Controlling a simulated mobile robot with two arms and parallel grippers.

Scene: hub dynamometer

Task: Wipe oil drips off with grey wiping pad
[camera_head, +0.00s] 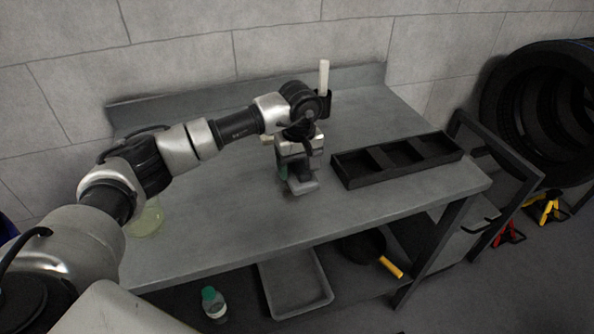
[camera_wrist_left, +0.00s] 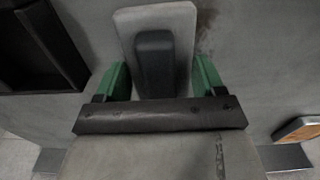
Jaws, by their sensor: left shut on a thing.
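My left gripper (camera_head: 298,176) is shut on the dark handle of the grey wiping pad (camera_head: 303,187), over the middle of the grey bench (camera_head: 240,215). In the left wrist view, the gripper's green fingers (camera_wrist_left: 155,80) sit on both sides of the handle, and the pad (camera_wrist_left: 178,14) spreads out beyond them. A brown oil drip mark (camera_wrist_left: 206,22) shows on the bench top just right of the pad. I cannot tell whether the pad touches the bench. The arm and pad hide part of the surface. My right gripper is not in view.
A black tray with compartments (camera_head: 345,176) lies right of the pad. A pale upright thing (camera_head: 323,75) stands behind my wrist. A translucent yellowish dish (camera_head: 147,220) is at the left. Below are a green-capped bottle (camera_head: 214,306), a grey tray (camera_head: 327,293) and a yellow-handled pan (camera_head: 362,248).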

